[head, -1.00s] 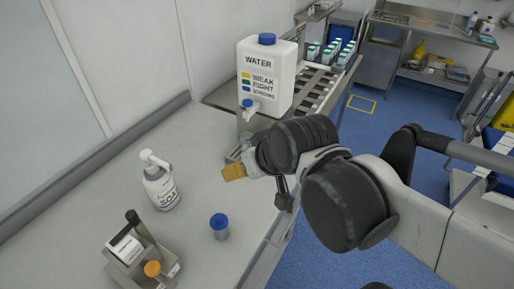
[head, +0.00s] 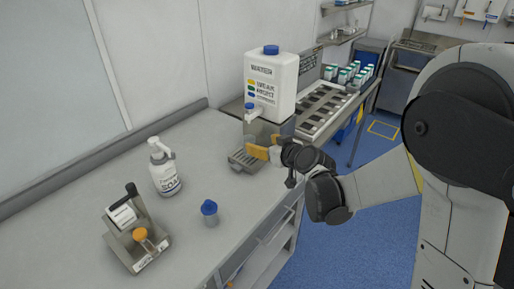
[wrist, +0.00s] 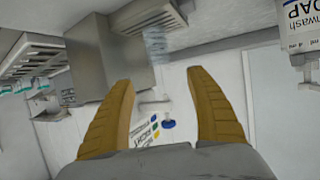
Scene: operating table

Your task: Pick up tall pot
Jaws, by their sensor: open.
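A small grey pot with a blue lid (head: 210,213) stands upright on the worktop in the head view, near its front edge. I cannot tell for sure whether it is the tall pot. My gripper (head: 262,147) is beyond it to the upper right, by the drip tray (head: 240,162) under the water container's tap. In the wrist view its two tan fingers (wrist: 160,85) are spread apart. A faint translucent shape (wrist: 156,44) shows past the fingertips by the drip tray; I cannot tell whether it is a clear pot. Nothing is clearly held.
A white water container (head: 271,85) stands behind my gripper on a metal stand. A soap bottle (head: 164,172) and a metal holder with an orange-capped item (head: 138,245) stand at left. Green-white cartons (head: 345,78) are at the back. The worktop's middle is mostly clear.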

